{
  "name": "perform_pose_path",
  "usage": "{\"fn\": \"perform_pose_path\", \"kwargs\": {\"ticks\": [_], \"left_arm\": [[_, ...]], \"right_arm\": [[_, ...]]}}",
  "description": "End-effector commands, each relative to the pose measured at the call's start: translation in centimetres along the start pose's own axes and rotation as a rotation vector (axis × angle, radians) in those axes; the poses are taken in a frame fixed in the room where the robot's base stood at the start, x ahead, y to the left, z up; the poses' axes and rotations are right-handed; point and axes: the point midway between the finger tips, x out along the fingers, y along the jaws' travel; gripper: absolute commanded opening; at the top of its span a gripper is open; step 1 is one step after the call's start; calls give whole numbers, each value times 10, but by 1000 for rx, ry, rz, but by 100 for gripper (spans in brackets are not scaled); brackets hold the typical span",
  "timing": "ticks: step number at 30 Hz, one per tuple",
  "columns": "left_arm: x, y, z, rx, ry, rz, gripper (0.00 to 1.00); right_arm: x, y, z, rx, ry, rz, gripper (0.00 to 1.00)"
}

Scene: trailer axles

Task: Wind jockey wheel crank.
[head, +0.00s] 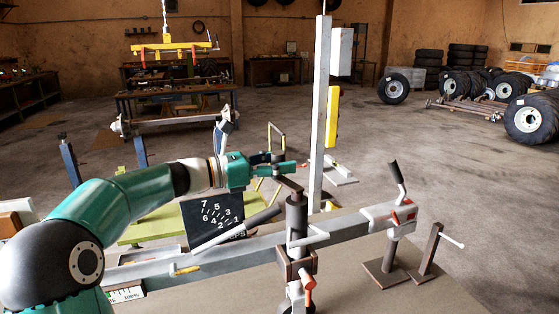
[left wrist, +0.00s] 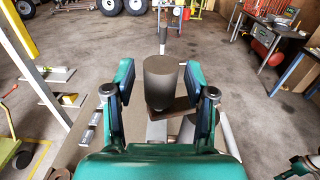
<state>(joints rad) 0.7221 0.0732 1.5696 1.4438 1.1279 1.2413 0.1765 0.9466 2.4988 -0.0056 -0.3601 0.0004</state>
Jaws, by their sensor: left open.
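The jockey wheel's upright tube (head: 297,218) stands clamped beside the grey drawbar (head: 345,229). Its crank arm (head: 288,185) reaches from the tube top to an upright dark grip. My left gripper (head: 283,166) is at that grip, partly covering it. In the left wrist view the dark crank grip (left wrist: 161,82) stands between the open fingers of my left gripper (left wrist: 160,75), with a gap on each side. The brown crank arm (left wrist: 182,107) shows below. A green and dark part at the lower right edge there looks like my right gripper (left wrist: 303,165), cut off by the frame.
A coupling head (head: 392,214) with a raised lever (head: 398,172) is at the drawbar's right end. A black numbered board (head: 213,218) stands behind the drawbar. A tall grey post (head: 320,120) rises behind the crank. Open floor lies beyond, with tyres (head: 531,119) at the right.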

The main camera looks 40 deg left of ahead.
Motion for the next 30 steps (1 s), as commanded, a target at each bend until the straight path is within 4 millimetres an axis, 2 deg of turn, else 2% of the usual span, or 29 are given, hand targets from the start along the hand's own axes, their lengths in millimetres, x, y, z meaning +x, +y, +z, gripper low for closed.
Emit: {"fn": "perform_pose_path", "kwargs": {"ticks": [7,15,17,30], "left_arm": [[0,0,0,0,0,0,53],[-1,1,0,0,-1,1,8],[-1,1,0,0,-1,2,0],[-2,2,2,0,-1,-12,0]], "right_arm": [[0,0,0,0,0,0,55],[0,0,0,0,0,0,55],[0,0,0,0,0,0,55],[-4,-2,0,0,0,0,55]]}}
